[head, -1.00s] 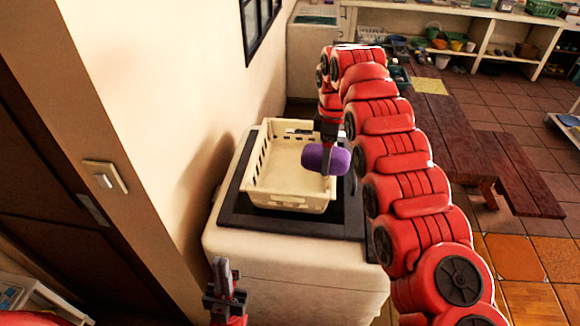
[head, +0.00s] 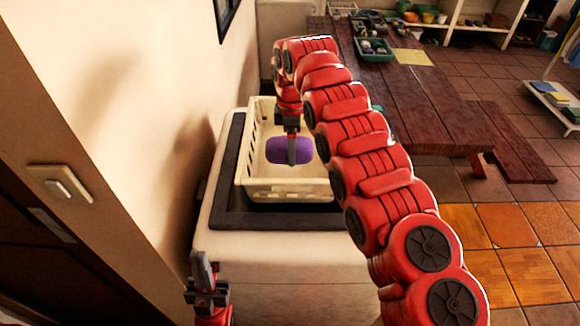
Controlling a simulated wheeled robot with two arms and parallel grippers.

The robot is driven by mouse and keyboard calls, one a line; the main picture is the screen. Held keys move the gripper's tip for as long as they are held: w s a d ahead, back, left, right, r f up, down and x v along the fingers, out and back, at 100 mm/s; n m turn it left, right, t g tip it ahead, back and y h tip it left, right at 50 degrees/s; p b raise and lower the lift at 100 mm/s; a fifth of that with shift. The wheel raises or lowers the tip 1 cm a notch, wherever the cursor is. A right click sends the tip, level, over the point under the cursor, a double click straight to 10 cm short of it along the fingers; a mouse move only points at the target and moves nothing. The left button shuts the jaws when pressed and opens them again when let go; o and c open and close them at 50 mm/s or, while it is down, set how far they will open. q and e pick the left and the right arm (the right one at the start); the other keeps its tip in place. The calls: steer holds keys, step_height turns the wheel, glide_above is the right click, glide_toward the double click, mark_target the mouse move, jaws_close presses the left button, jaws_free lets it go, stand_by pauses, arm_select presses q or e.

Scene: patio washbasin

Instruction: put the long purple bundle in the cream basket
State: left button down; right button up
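The long purple bundle (head: 273,150) is in the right gripper (head: 292,158), whose finger crosses its front. The bundle appears within the outline of the cream basket (head: 290,190), above or inside it; I cannot tell whether it touches the basket floor. The cream basket is rectangular with slotted walls and stands on a dark-rimmed white washbasin top. My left gripper (head: 203,270) is low at the left, pointing up, empty, its fingers seemingly together, in front of the basin and apart from the basket.
The white basin unit (head: 270,245) has a black rim (head: 225,195) around the basket. A wall with a switch (head: 62,184) is close on the left. A dark wooden table (head: 420,110) with a green tray (head: 374,50) stands at the back right. Tiled floor is open at right.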

steer(key=f, duration=0.1)
steer(key=f+p, duration=0.1)
steer(key=f, duration=0.1)
steer(key=shift+s+d, duration=0.15)
steer(key=shift+d, duration=0.1)
step_height(320, 180, down, 4)
steer(key=shift+a+f+p, duration=0.1)
steer(key=shift+a+p, duration=0.05)
steer(key=shift+p, duration=1.1)
steer(key=shift+f, duration=0.35)
steer(key=o, duration=1.5)
